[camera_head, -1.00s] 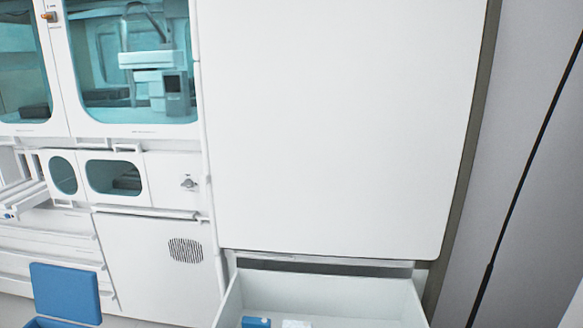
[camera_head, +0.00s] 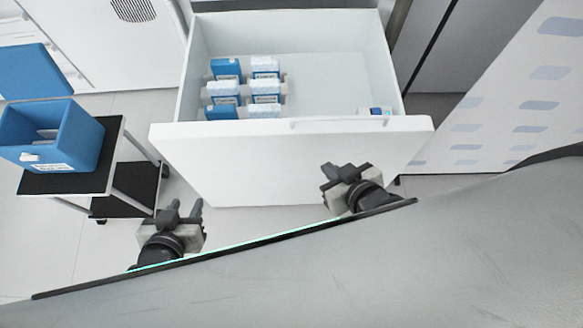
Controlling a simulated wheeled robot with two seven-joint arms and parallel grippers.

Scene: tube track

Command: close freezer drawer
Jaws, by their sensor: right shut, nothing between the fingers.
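The white freezer drawer (camera_head: 270,165) is pulled out in the head view, its front panel facing me. A thin handle (camera_head: 340,121) runs along the top right of that front. Several blue and white boxes (camera_head: 222,90) lie inside at the left, and one small item (camera_head: 374,111) lies at the right. My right gripper (camera_head: 336,172) is shut and empty, in front of the right part of the drawer front; I cannot tell if it touches. My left gripper (camera_head: 185,206) is open and empty, low and left of the drawer front.
A small black-shelved cart (camera_head: 75,180) stands left of the drawer, carrying an open blue box (camera_head: 65,137) with its lid (camera_head: 35,72) raised. A patterned white panel (camera_head: 530,90) is at the right. Floor shows between cart and drawer.

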